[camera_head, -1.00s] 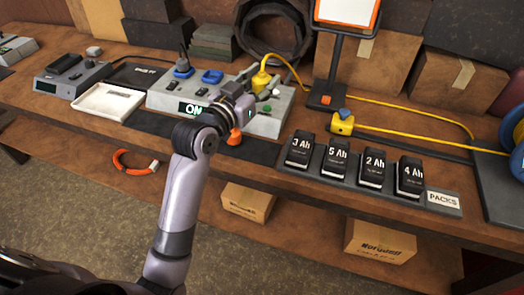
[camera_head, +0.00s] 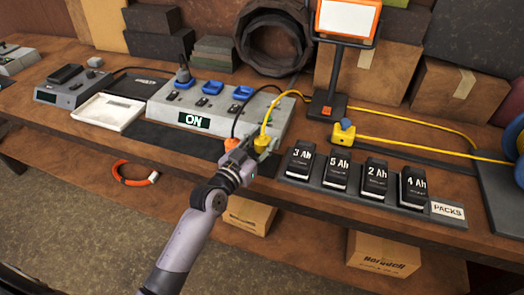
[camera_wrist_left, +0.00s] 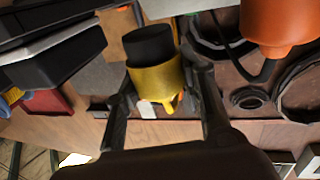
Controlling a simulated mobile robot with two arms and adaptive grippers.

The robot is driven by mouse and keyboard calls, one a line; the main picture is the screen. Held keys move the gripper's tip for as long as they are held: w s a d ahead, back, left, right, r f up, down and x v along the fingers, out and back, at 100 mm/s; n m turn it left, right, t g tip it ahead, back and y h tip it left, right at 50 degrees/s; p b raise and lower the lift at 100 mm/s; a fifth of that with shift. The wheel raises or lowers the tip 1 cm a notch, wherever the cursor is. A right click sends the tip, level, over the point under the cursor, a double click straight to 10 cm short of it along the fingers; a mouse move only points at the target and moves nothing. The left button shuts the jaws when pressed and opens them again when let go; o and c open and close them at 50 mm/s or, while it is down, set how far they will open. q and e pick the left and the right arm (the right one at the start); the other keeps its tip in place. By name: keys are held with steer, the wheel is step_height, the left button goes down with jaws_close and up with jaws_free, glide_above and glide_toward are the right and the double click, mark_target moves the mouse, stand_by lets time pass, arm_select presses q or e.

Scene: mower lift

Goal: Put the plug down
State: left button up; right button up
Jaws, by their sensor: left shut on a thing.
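My left gripper (camera_head: 258,154) is shut on the yellow plug (camera_head: 262,142), in front of the grey power station's (camera_head: 215,127) right end. In the left wrist view the plug (camera_wrist_left: 157,82), yellow with a black end, sits between the two fingers. A yellow cable (camera_head: 272,108) runs from it up over the station and to the right. I cannot tell whether the plug touches the bench. An orange plug (camera_head: 233,146) on a black cord is just left of the gripper; it also shows in the left wrist view (camera_wrist_left: 280,22). My right gripper is out of view.
To the right, a tray labelled PACKS (camera_head: 448,212) holds several black battery packs. A yellow connector block (camera_head: 343,133) and a lamp stand (camera_head: 328,108) are behind it. A white tray (camera_head: 100,112) is at left. A dark strip (camera_head: 178,136) before the station is mostly clear.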

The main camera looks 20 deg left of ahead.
mark_target(259, 154)
arm_select(q)
step_height(259, 154, down, 4)
steer(key=shift+r, duration=0.25)
steer(key=shift+f, duration=0.1)
steer(key=shift+f, duration=0.15)
steer(key=o, duration=1.2)
steer(key=shift+b, duration=0.3)
steer(key=s, duration=0.1)
steer(key=s+a+f+b, duration=0.1)
steer(key=s, duration=0.1)
steer(key=s+a+b, duration=0.1)
steer(key=s, duration=0.1)
steer(key=shift+s+f, duration=0.2)
steer(key=shift+s, duration=0.05)
steer(key=b+v, duration=0.1)
steer(key=v, duration=1)
steer(key=shift+s+r, duration=0.35)
